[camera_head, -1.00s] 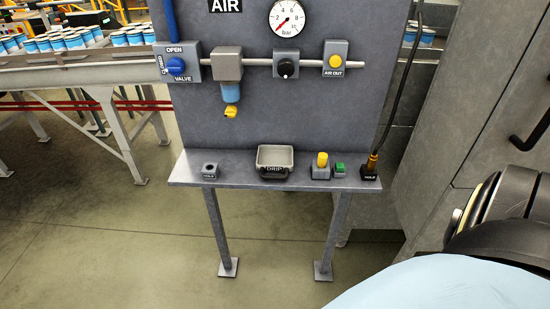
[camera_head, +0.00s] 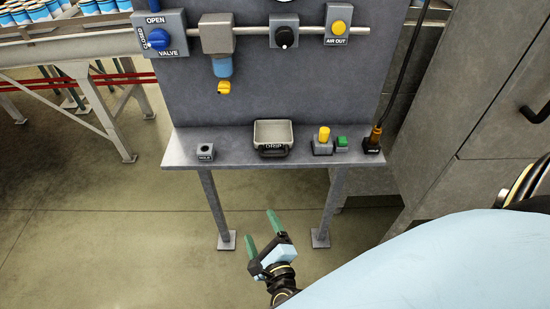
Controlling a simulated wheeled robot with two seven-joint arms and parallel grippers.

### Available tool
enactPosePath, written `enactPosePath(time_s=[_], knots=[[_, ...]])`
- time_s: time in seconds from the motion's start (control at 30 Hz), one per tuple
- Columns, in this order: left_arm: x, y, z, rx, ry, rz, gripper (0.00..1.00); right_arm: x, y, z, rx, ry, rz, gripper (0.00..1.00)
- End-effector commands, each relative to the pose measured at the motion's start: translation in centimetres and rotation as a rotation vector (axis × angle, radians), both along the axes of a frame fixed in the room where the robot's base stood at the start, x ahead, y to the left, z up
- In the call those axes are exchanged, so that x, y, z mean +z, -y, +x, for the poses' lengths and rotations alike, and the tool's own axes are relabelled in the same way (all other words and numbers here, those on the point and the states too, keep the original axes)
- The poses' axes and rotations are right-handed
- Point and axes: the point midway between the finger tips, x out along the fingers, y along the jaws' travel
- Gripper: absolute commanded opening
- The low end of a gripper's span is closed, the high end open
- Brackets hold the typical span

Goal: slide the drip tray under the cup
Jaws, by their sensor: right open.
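The drip tray (camera_head: 273,129) is a grey open tray with a dark front handle marked DRIP. It sits on the narrow grey shelf, right of the cup's line. The cup is the blue filter bowl (camera_head: 221,67) with a yellow drain (camera_head: 223,87) at its bottom, hanging from a grey block on the pipe. The tray is to the right of the point below the cup. My right gripper (camera_head: 262,228) is open and empty, below and in front of the shelf, well apart from the tray. My left gripper is out of view.
On the shelf (camera_head: 236,150) stand a HOLD socket (camera_head: 205,151) at left, a yellow-topped block (camera_head: 323,141), a green button (camera_head: 341,143) and a hose holder (camera_head: 373,142) at right. Shelf between left socket and tray is clear. A blue valve knob (camera_head: 158,39) is upper left.

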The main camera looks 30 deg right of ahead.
Motion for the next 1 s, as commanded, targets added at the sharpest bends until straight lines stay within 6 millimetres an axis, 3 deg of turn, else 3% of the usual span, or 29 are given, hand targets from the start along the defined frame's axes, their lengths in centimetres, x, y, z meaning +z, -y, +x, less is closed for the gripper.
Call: enactPosePath(time_s=[0.03, 0.1, 0.2, 0.3, 0.47, 1.0], knots=[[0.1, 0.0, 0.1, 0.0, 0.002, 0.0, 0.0, 2.8, 0.8, 0.4, -0.088, 0.092, 0.167, 0.83], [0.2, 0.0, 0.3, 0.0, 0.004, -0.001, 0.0, 5.7, 2.0, 0.5, -0.194, 0.205, 0.379, 0.83], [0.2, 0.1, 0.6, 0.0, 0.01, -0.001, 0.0, 8.3, 3.3, 0.3, -0.298, 0.324, 0.597, 0.83], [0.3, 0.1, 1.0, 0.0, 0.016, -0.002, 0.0, 9.5, 4.1, 0.1, -0.354, 0.389, 0.717, 0.83], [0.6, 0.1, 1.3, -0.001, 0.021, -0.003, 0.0, 10.0, 4.9, 1.0, -0.373, 0.417, 0.765, 0.83], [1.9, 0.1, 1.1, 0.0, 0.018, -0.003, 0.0, 9.9, 10.3, 9.8, -0.371, 0.413, 0.758, 0.83]])
